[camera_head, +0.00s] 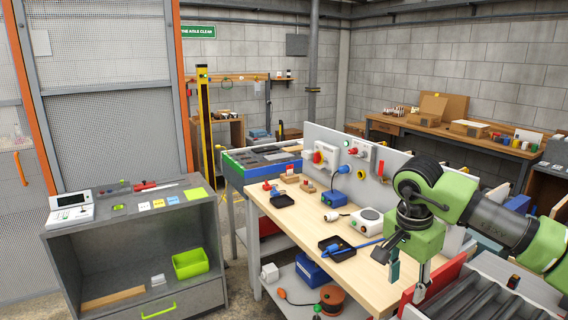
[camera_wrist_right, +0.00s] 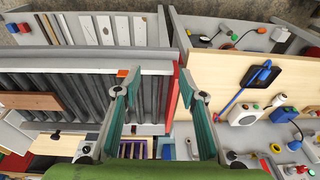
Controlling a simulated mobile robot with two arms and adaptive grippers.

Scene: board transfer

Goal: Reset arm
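My right gripper (camera_head: 407,278) hangs from the green arm at the right of the head view, over the right end of the wooden workbench (camera_head: 335,225). In the right wrist view its two teal-padded fingers (camera_wrist_right: 158,78) are spread apart with nothing between them. Below them in that view are a grey ribbed roller conveyor (camera_wrist_right: 85,90) and the edge of the bench. A brown board (camera_wrist_right: 30,101) lies on the left part of the conveyor. My left gripper is in neither view.
A grey cabinet (camera_head: 130,230) stands left, with open floor between.

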